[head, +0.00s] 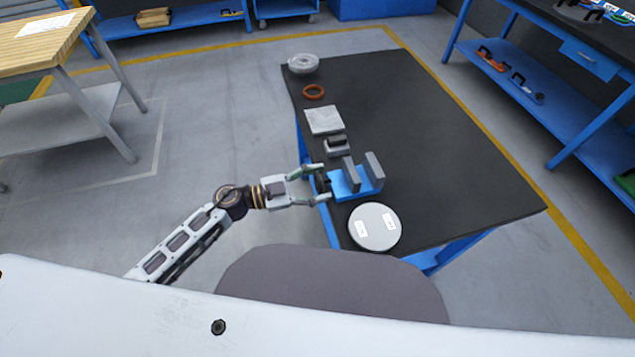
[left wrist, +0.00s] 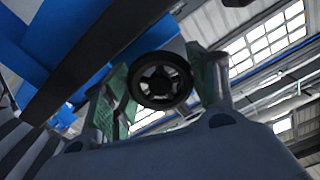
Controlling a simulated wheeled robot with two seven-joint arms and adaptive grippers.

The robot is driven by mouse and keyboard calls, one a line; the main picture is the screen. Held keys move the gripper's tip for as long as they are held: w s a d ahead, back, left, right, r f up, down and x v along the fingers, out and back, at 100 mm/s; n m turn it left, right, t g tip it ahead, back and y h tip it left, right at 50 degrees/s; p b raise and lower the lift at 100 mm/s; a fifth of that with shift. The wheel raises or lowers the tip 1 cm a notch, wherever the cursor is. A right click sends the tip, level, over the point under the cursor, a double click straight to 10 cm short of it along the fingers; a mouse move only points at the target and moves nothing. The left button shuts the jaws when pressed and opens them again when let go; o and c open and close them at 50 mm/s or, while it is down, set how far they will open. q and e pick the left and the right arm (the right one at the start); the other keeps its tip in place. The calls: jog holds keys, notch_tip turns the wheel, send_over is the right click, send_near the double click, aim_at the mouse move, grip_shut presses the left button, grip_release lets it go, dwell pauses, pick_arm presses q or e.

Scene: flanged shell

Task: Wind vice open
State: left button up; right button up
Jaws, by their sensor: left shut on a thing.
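The blue vice (head: 345,186) stands at the left edge of the black table, with two upright grey jaw plates (head: 375,167) set apart by a gap. Its black handwheel (head: 323,183) faces left, past the table edge. My left gripper (head: 322,182) reaches in from the left with one finger on each side of the handwheel, shut on its rim. In the left wrist view the spoked handwheel (left wrist: 161,80) sits between the green-padded fingers. My right gripper is not in view.
On the black table (head: 440,150) are a round grey disc (head: 374,226) close in front of the vice, a small grey block (head: 337,146), a square plate (head: 323,120), an orange ring (head: 313,92) and a grey flanged part (head: 303,63). The table's right side is clear.

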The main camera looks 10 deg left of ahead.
pick_arm(q)
jog(key=o, duration=1)
jog(key=shift+o, duration=0.2)
jog(key=shift+a, duration=0.1)
jog(key=v, duration=1.2)
